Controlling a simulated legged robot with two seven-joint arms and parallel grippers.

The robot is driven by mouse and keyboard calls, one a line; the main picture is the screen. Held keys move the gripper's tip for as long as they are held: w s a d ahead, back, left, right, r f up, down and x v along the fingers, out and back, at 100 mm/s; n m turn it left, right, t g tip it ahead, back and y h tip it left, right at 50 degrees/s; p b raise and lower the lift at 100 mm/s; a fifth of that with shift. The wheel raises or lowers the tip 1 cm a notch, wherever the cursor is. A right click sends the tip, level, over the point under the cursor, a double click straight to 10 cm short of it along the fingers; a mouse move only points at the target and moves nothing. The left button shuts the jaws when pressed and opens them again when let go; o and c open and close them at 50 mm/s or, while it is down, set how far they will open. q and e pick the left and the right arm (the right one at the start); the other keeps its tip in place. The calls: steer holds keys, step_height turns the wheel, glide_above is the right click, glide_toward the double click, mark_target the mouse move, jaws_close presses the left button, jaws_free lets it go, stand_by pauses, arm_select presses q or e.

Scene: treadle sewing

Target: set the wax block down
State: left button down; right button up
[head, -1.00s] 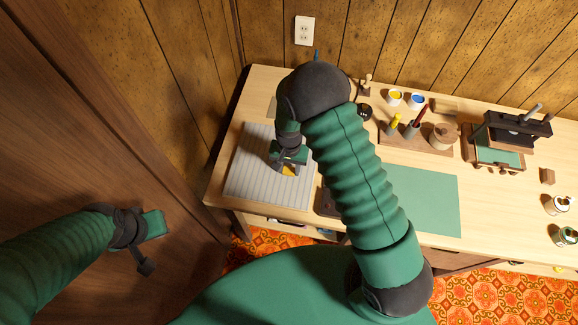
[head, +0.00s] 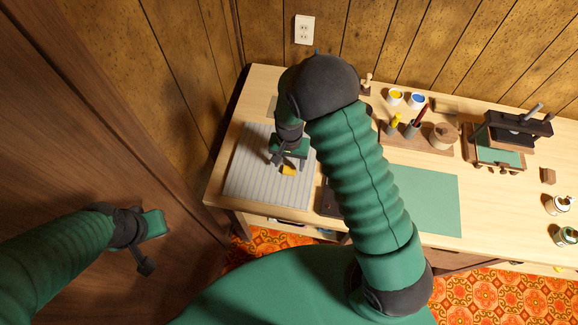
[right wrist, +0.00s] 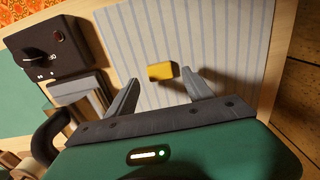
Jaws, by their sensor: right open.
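The wax block is a small yellow block (head: 288,170) lying on a striped grey-white mat (head: 250,180) at the left end of the table. In the right wrist view the yellow block (right wrist: 161,71) rests on the mat (right wrist: 205,35), just beyond the fingertips.
A dark box with a knob and switches (right wrist: 45,48) sits beside the mat. A green mat (head: 425,200) lies to the right on the table. Paint pots (head: 395,98), a wooden tool holder and a dark press (head: 515,130) stand farther right. A wood-panelled wall is behind.

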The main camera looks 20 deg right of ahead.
steer(key=s+r+n+t, duration=0.1)
steer(key=s+r+n, duration=0.3)
steer(key=r, duration=0.9)
steer(key=s, duration=0.3)
steer(key=shift+s+d+r+t, duration=0.2)
steer(key=shift+d+r+t, duration=0.1)
steer(key=shift+d+r, duration=0.1)
steer(key=s+n, duration=0.1)
steer(key=s+r, duration=0.1)
steer(key=s, duration=0.1)
steer(key=s+n+t, duration=0.1)
steer(key=s, duration=0.1)
steer(key=shift+d+r+n, duration=0.15)
steer(key=shift+r+n, duration=0.15)
steer(key=shift+r, duration=0.05)
steer(key=shift+c, duration=0.9)
steer(key=n+g+p, duration=0.3)
steer(key=n+p, duration=0.1)
steer(key=n, duration=0.7)
glide_above(288, 169)
step_height(288, 169, down, 7)
steer(key=f, duration=0.7)
steer(key=shift+w, duration=0.2)
steer(key=f, duration=0.1)
steer(key=f+p, duration=0.1)
steer(key=f, duration=0.2)
steer(key=shift+s+f, duration=0.35)
steer(key=shift+w+f, duration=0.15)
steer(key=shift+f, duration=0.1)
jaws_close()
